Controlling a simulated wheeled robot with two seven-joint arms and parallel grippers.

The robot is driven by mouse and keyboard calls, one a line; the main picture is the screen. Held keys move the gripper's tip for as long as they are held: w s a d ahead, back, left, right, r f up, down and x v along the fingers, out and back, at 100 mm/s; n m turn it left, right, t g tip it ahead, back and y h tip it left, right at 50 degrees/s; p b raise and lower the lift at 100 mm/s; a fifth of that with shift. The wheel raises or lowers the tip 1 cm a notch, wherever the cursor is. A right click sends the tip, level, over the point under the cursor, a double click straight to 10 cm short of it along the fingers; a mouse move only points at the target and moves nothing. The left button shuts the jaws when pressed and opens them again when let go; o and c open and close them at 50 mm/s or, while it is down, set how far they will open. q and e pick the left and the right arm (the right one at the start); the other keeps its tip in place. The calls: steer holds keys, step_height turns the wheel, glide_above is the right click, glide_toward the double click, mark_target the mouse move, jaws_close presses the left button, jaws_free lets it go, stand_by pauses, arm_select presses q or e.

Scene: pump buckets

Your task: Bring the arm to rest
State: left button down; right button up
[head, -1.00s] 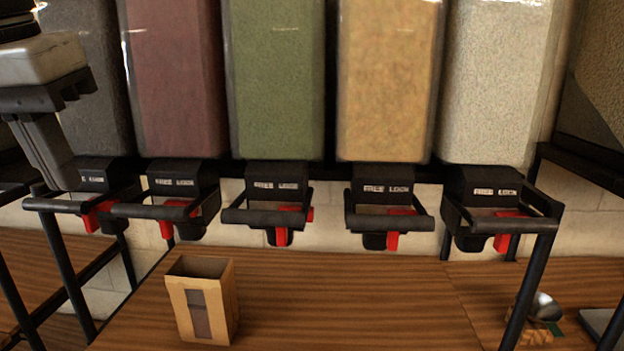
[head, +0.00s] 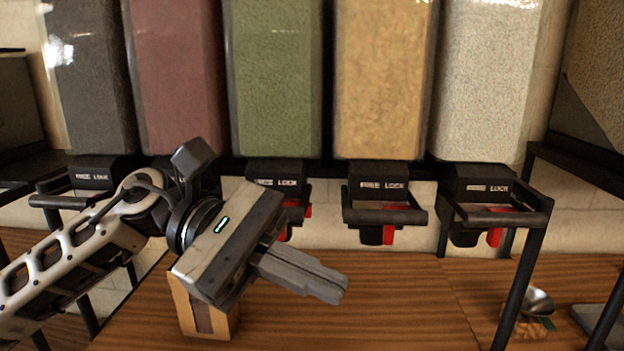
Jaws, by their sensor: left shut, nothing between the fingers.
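My left arm comes in from the left in the head view. Its gripper (head: 334,286) is shut and empty, its fingers pointing right and slightly down. The hand covers the upper part of a brown paper bag (head: 196,318) on the wooden counter. I cannot tell whether the hand touches the bag; it looks nearer to me. My right gripper is not in view.
Several clear dispensers, among them a green one (head: 277,75), an orange one (head: 383,80) and a white one (head: 488,80), hang behind, with black handles and red levers. A metal scoop (head: 537,302) lies on the counter (head: 400,305) at right. The counter's middle is mostly clear.

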arm_select(q)
steer(key=w+a+f+m+t, duration=0.3)
steer(key=w+f+m+t, duration=0.4)
steer(key=m+t, duration=0.65)
steer(key=w+a+f+m+t, duration=0.2)
steer(key=w+f+m+t, duration=0.2)
steer(key=f+m+t, duration=0.9)
steer(key=s+a+f+n+g+y, duration=0.2)
steer(key=a+f+n+y, duration=0.15)
steer(key=f+y, duration=0.2)
steer(key=s+a+f+n+g+y, duration=0.25)
steer(key=f+n+y, duration=0.2)
steer(key=f, duration=0.25)
steer(key=s+a+f+n+g+y, duration=0.1)
steer(key=s+a+f+n+g, duration=0.1)
steer(key=s+f+n, duration=0.2)
steer(key=s+a+f+n+g+y, duration=0.1)
steer(key=s+a+f+n+g, duration=0.1)
steer(key=s+f, duration=0.5)
step_height(320, 180, down, 2)
steer(key=shift+s+a+f+n+g, duration=0.15)
steer(key=shift+s+a+n+g, duration=0.2)
steer(key=shift+n+g, duration=0.55)
